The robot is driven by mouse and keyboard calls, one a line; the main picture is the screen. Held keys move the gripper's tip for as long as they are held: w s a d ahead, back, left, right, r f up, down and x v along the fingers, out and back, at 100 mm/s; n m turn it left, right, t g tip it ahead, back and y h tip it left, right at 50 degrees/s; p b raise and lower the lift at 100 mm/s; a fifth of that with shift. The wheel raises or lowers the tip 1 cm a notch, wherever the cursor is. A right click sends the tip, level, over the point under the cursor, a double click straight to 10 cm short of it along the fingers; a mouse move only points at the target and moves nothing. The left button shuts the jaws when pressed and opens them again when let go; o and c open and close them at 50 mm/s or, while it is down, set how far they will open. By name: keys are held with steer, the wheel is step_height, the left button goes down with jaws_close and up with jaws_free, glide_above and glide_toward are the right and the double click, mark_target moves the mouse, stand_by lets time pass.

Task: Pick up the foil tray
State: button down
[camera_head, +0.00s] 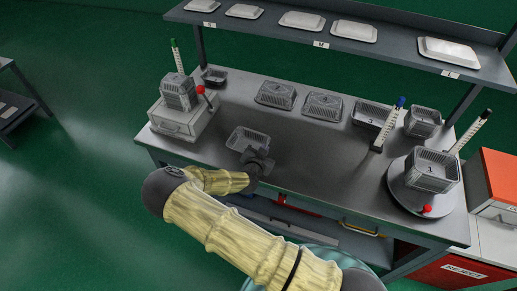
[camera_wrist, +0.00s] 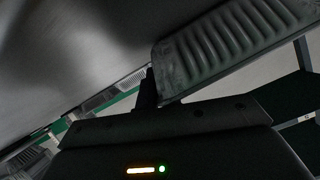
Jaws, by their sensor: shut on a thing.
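The foil tray (camera_head: 243,137) is a small grey ribbed tray over the left-middle part of the workbench. My gripper (camera_head: 257,154) meets its near right edge and is shut on it. In the wrist view the ribbed side of the tray (camera_wrist: 225,45) fills the upper right, with one dark finger of my gripper (camera_wrist: 149,88) at its lower left corner. The other finger is hidden. I cannot tell whether the tray touches the bench or is just above it.
The workbench (camera_head: 315,165) is clear to the right of the tray. Several other foil trays (camera_head: 276,95) stand along its back. A scale with stacked trays (camera_head: 178,92) is at left; a round turntable (camera_head: 397,190) with trays is at right. A shelf (camera_head: 270,27) overhangs the back.

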step_height(320, 180, up, 10)
steer(key=shift+f+b, duration=0.1)
steer(key=shift+b, duration=0.7)
